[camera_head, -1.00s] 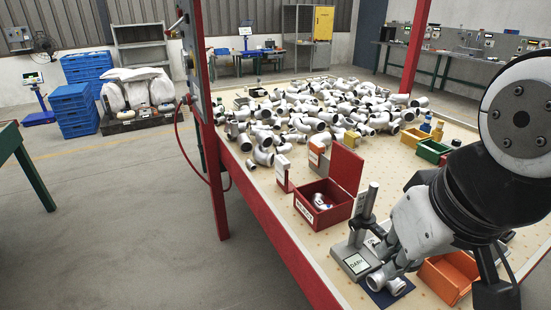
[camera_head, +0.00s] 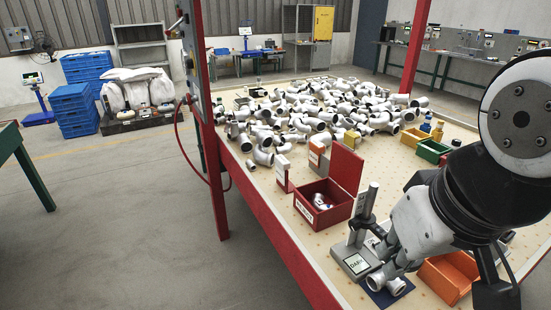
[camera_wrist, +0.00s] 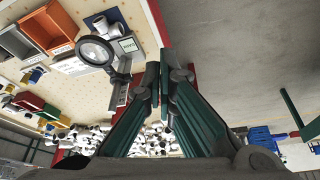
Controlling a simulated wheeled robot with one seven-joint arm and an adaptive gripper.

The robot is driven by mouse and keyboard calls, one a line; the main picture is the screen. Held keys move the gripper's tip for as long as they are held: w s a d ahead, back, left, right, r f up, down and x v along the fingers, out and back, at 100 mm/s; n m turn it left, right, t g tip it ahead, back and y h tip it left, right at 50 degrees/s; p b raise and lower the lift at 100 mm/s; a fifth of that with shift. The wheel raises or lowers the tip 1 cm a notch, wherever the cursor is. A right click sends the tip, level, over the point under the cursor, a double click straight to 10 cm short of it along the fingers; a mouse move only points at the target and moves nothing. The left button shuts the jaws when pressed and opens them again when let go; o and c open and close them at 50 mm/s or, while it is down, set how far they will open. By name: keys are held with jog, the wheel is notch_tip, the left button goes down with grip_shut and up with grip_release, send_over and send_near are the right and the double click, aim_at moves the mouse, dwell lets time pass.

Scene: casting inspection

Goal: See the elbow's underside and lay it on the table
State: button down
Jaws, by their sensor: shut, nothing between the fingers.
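A white pipe elbow (camera_head: 396,286) lies on a small blue mat (camera_head: 378,298) near the table's front edge, partly hidden by my arm in the head view. In the wrist view the elbow (camera_wrist: 102,24) shows its round openings beside the magnifier ring (camera_wrist: 95,51). My gripper (camera_wrist: 165,82) is shut and empty, apart from the elbow; its fingertips overlap the table edge and floor in the wrist view. In the head view my arm hides much of the inspection spot, and I cannot make out the fingertips clearly. The elbow's underside is not visible.
A stand with a small display (camera_head: 356,263) is beside the mat. An orange bin (camera_head: 449,274) is to its right. An open red box (camera_head: 325,212) holds a part. A large pile of fittings (camera_head: 320,105) covers the table's far part. Pale tabletop before the pile is partly bare.

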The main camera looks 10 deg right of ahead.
jog(key=c, duration=2)
grip_release()
jog(key=o, duration=0.5)
jog(key=shift+w, duration=0.35)
jog(key=shift+c, duration=0.2)
jog(key=o, duration=0.8)
jog(key=w, duration=0.9)
jog(key=shift+w+d+b, duration=0.25)
jog(key=shift+d+b, duration=0.1)
jog(key=shift+b, duration=0.1)
jog(key=n+b, duration=0.1)
jog(key=b, duration=0.2)
send_over(323, 203)
jog(key=s, duration=0.4)
notch_tip(323, 203, down, 20)
jog(key=shift+t+y, duration=0.3)
jog(key=x, duration=0.8)
jog(key=shift+d+f, duration=0.1)
jog(key=shift+d, duration=0.25)
jog(key=shift+x, duration=2.95)
